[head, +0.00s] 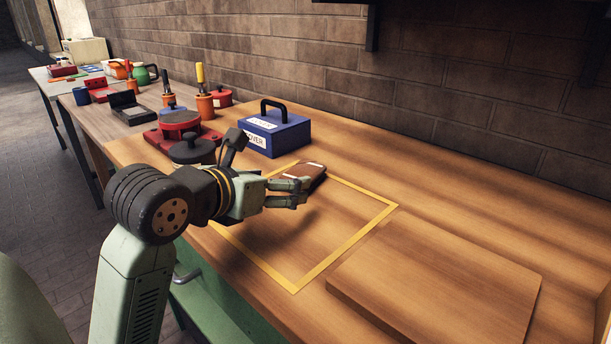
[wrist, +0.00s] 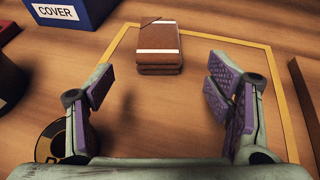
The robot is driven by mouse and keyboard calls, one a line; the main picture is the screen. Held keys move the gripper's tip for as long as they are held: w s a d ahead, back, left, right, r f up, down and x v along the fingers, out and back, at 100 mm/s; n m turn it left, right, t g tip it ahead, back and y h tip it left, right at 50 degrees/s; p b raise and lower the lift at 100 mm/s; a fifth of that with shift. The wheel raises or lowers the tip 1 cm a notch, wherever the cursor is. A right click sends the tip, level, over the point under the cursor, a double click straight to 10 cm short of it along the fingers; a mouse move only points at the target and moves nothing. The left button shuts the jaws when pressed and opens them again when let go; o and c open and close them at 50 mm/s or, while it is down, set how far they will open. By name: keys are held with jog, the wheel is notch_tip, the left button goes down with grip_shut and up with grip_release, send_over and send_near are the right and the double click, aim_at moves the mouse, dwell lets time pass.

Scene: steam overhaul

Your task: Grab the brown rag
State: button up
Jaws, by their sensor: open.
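The brown rag (head: 316,174) is folded into a thick pad with a pale stripe. It lies on the wooden bench inside a yellow outline (head: 345,243), near the outline's back edge. In the wrist view the rag (wrist: 159,42) sits ahead of my gripper, about midway between the finger lines. My gripper (head: 297,193) is open and empty over the outlined area, with its fingers toward the rag. The wrist view shows the purple-padded fingers (wrist: 160,90) wide apart, with the rag beyond their tips. In the head view a finger hides part of the rag.
A blue box (head: 276,133) labelled COVER, with a black handle, stands behind the rag. A red piece (head: 181,122) and a dark lidded piece (head: 191,150) stand left of it. A flat wooden board (head: 435,282) lies right of the outline. A brick wall runs behind.

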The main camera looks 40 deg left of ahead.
aim_at(306, 167)
jog(key=p+x, duration=0.1)
jog(key=x, duration=0.4)
jog(key=shift+w+a+f, duration=0.1)
jog(key=shift+w+a, duration=0.05)
jog(key=shift+w, duration=0.15)
jog(key=shift+c, duration=0.3)
jog(key=c, duration=1.2)
